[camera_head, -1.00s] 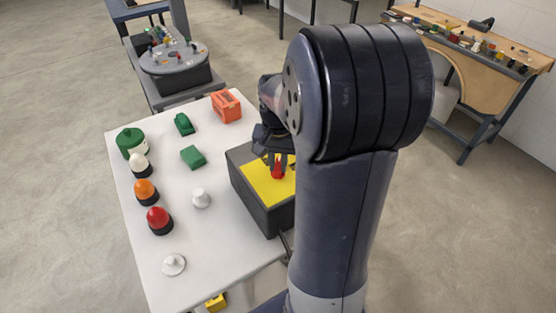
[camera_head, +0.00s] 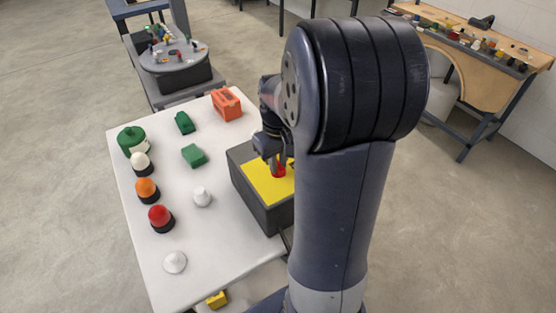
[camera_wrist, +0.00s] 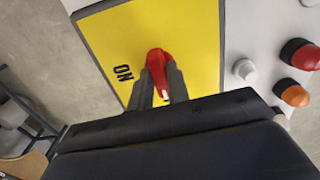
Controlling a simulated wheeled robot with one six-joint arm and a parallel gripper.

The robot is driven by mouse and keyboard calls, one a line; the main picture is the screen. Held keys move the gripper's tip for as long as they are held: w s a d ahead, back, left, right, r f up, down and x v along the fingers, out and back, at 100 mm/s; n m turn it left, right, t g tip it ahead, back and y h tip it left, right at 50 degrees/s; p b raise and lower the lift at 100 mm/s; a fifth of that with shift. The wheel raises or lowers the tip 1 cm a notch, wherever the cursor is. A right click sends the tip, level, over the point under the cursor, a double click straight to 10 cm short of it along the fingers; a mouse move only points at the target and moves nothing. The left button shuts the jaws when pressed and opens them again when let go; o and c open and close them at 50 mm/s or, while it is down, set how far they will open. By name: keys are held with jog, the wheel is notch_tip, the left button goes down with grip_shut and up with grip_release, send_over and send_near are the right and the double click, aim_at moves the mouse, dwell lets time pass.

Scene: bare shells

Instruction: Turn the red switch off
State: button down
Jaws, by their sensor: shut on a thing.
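The red switch (camera_head: 278,170) sits on the yellow top plate (camera_head: 262,186) of a dark grey box (camera_head: 262,212) at the right side of the white table. In the wrist view the red switch (camera_wrist: 158,62) shows between the two grey fingers, with a white mark on its near end. The word ON is printed on the yellow plate (camera_wrist: 190,45) to the left of the switch. My gripper (camera_wrist: 160,88) is shut on the red switch; it also shows in the head view (camera_head: 279,162). My arm hides the right part of the box.
Red (camera_head: 160,218), orange (camera_head: 146,190) and white (camera_head: 141,163) domed pieces stand along the table's left edge. A round grey platform (camera_head: 174,58) stands behind.

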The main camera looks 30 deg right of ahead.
dwell(0.4)
jog(key=c, duration=1.4)
grip_release()
jog(key=shift+o, duration=0.2)
notch_tip(320, 180, up, 11)
jog(key=shift+f, duration=0.1)
